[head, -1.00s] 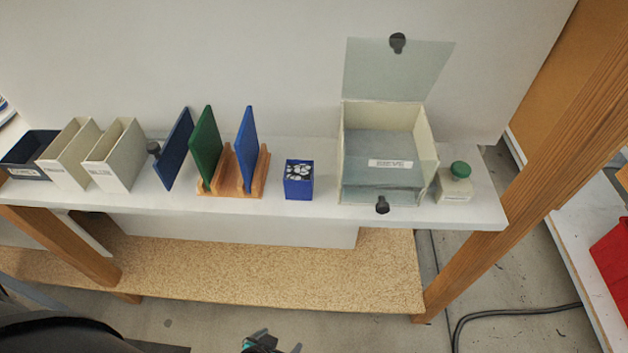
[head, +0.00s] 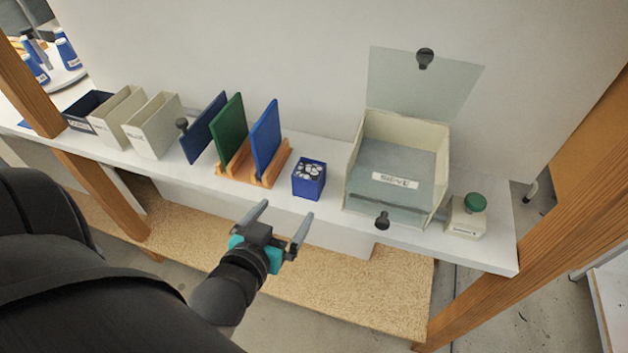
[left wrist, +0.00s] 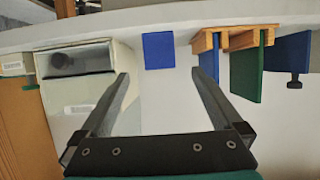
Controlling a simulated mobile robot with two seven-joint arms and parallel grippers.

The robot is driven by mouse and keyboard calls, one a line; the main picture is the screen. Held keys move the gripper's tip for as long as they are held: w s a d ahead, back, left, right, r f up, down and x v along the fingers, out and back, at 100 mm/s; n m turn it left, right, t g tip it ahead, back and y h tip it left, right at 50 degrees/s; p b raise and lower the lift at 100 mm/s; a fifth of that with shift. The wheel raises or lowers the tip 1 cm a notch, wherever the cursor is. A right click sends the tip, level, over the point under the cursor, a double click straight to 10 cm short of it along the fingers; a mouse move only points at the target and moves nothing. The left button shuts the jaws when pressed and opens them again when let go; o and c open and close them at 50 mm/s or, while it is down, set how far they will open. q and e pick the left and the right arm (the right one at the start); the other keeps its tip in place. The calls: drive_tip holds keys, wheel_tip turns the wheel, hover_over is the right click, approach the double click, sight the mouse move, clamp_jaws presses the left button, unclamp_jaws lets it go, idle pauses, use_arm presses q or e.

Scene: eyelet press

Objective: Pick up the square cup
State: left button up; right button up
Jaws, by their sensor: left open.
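The square cup (head: 308,180) is a small blue box holding several black-and-white pieces. It stands upright on the white shelf, between the wooden rack and the cream bin. In the left wrist view the cup (left wrist: 159,50) shows as a plain blue square, beyond and between the fingertips. My left gripper (head: 285,219) is open and empty, in front of the shelf edge and to the lower left of the cup, apart from it. Its two fingers (left wrist: 160,74) also show in the left wrist view. My right gripper is not in view.
A wooden rack (head: 268,178) with green and blue panels stands left of the cup. A cream bin (head: 357,207) with a raised clear lid (head: 420,85) stands right, then a green-capped bottle (head: 466,218). Cream holders (head: 153,128) stand farther left. The shelf front (head: 480,255) is narrow.

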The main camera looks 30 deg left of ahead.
sight(304, 188)
use_arm(q)
drive_tip(key=b+x, duration=0.1)
drive_tip(key=x, duration=0.7)
drive_tip(key=shift+w+a+f+b, duration=0.1)
drive_tip(key=shift+w+f+b, duration=0.1)
drive_tip(key=shift+w+b, duration=0.1)
drive_tip(key=shift+b+x, duration=0.8)
drive_tip(key=shift+x, duration=2.2)
drive_tip(key=shift+w+r, duration=0.1)
drive_tip(key=shift+r, duration=0.1)
drive_tip(key=shift+c, duration=0.2)
drive_tip(key=c, duration=1.3)
drive_tip(key=shift+r, duration=0.1)
